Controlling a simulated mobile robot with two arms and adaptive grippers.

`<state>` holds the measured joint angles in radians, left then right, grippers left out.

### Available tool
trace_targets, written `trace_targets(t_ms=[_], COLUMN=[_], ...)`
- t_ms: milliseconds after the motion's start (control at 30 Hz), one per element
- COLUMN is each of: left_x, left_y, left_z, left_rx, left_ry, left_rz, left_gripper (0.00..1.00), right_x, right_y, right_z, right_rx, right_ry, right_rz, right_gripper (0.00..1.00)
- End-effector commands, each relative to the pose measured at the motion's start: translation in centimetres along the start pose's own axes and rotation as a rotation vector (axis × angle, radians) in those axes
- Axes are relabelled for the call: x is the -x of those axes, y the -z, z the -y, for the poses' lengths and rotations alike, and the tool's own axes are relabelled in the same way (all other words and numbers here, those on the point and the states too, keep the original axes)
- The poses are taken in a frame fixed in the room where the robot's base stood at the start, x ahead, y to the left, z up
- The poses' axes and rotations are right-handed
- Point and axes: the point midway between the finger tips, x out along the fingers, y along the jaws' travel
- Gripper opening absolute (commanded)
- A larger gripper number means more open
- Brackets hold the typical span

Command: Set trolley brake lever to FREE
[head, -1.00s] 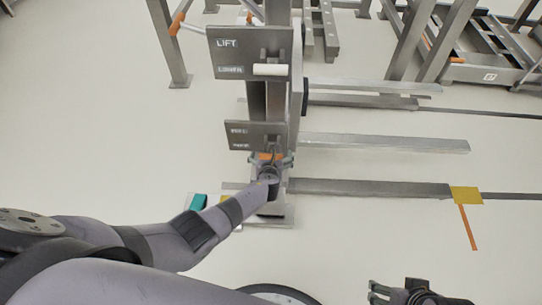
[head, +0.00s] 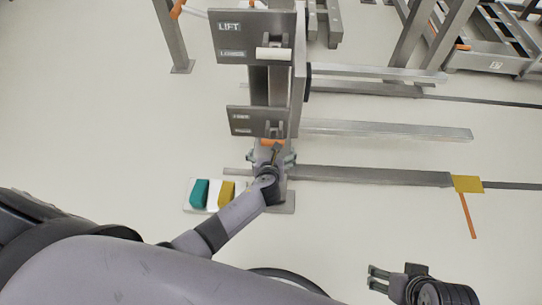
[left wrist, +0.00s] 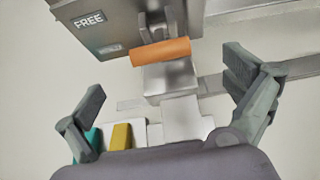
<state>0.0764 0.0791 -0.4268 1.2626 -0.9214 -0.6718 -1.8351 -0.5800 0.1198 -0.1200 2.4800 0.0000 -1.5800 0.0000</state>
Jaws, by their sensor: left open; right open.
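The brake lever's orange handle (head: 272,141) sticks out below the lower grey plate (head: 243,121) on the trolley post. In the left wrist view, the orange handle (left wrist: 160,54) lies across the picture's middle, beside a plate (left wrist: 95,28) whose upper label reads FREE; its lower label is too blurred to read. My left gripper (head: 272,159) is open, with one finger to each side of the handle's line. In the left wrist view its fingers (left wrist: 165,75) are wide apart and do not visibly touch the handle. My right gripper (head: 371,278) is open and empty at the lower right.
An upper plate marked LIFT (head: 230,45) carries a white handle (head: 273,54). A teal block (head: 199,193) and a yellow block (head: 227,194) sit on a pale base at the post's foot. Metal rails (head: 380,175) run right along the floor. Open floor lies left.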

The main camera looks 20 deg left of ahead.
Motion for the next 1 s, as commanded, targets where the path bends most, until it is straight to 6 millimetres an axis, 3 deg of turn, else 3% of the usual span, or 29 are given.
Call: trace_targets(t_ms=[100,300,1000], left_x=[1.6,3.0,3.1], left_y=[0.0,-0.1,-0.1], left_z=[-0.1,0.0,0.0], left_rx=[-0.001,0.001,0.001], left_ry=[0.000,0.000,0.000], left_rz=[0.002,0.001,0.001], left_gripper=[1.00,1.00,1.00], right_x=[0.0,0.0,0.0], right_y=[0.0,0.0,0.0], right_z=[0.0,0.0,0.0], right_rx=[0.000,0.000,0.000], right_ry=[0.000,0.000,0.000], right_rz=[0.000,0.000,0.001], right_gripper=[0.66,0.66,0.66])
